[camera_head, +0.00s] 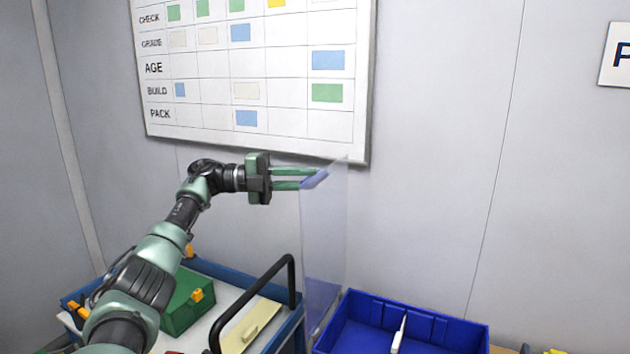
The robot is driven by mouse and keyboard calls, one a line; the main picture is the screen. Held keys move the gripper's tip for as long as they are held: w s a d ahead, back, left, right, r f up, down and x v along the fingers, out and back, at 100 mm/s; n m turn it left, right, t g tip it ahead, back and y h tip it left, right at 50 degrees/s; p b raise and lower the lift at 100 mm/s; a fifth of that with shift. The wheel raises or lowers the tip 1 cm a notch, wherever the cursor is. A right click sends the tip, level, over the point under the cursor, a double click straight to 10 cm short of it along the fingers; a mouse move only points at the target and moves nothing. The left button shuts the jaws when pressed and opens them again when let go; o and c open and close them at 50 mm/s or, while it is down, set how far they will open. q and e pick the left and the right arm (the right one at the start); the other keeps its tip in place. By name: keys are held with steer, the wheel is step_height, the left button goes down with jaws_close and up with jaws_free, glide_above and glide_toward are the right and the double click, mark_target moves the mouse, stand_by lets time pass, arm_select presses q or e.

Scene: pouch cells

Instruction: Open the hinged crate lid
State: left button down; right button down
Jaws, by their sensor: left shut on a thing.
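The blue crate (460,326) is at the bottom, right of centre, and its open top shows. A clear lid panel (324,240) stands about upright at the crate's left side. The lid has a blue tab (314,179) at its top edge. My left gripper (312,179) reaches in from the left and is shut on this tab, high above the crate. The hinge line is low and hard to make out. My right gripper is not in view.
A white divider or tool (399,335) shows inside the crate. Left of it is a blue-edged cart (228,275) with a black handle bar (291,280), a green box (185,306) and a cream panel (252,325). A whiteboard (280,138) hangs on the wall behind.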

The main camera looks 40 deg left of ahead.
arm_select(q)
steer(key=shift+a, duration=0.3)
steer(key=c, duration=1.4)
jaws_free()
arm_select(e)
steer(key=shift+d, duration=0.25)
arm_select(q)
steer(key=shift+o, duration=0.2)
